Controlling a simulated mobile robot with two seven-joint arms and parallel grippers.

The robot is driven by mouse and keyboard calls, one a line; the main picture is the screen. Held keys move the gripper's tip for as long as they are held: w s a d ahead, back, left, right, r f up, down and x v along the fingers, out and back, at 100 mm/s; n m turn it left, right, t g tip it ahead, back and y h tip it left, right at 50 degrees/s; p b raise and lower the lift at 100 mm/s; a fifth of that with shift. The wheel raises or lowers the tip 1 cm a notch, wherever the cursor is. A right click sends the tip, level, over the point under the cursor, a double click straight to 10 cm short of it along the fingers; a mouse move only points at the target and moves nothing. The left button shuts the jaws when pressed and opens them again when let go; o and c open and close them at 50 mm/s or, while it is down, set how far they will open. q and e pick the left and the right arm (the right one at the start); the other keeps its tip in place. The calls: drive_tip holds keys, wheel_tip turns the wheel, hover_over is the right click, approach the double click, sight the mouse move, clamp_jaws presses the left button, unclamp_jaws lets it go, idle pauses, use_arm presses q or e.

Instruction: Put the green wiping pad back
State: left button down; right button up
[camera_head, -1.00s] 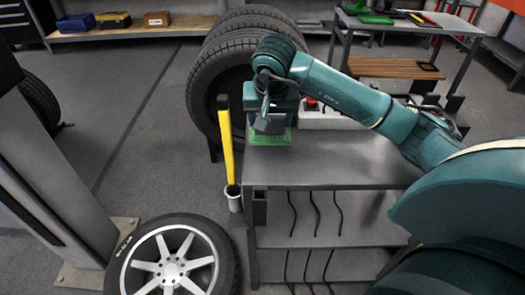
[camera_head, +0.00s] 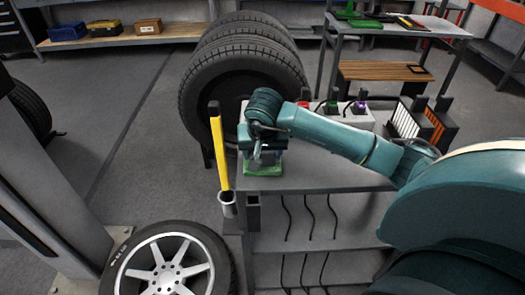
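The green wiping pad (camera_head: 264,169) is at the front left corner of the grey cart top (camera_head: 325,178). My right gripper (camera_head: 262,155) is directly above the pad, pointing down, and appears shut on its upper part. The fingers are mostly hidden by the wrist and the pad, and whether the pad touches the cart top is unclear. My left gripper is not in view.
A yellow-handled tool (camera_head: 219,155) stands in a holder (camera_head: 228,205) at the cart's left side. A white tray with coloured items (camera_head: 345,117) is at the cart's back. Tyres (camera_head: 240,80) stand behind. A wheel (camera_head: 170,265) lies front left.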

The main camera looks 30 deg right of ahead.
drive_tip(key=o, duration=0.4)
drive_tip(key=shift+o, duration=0.2)
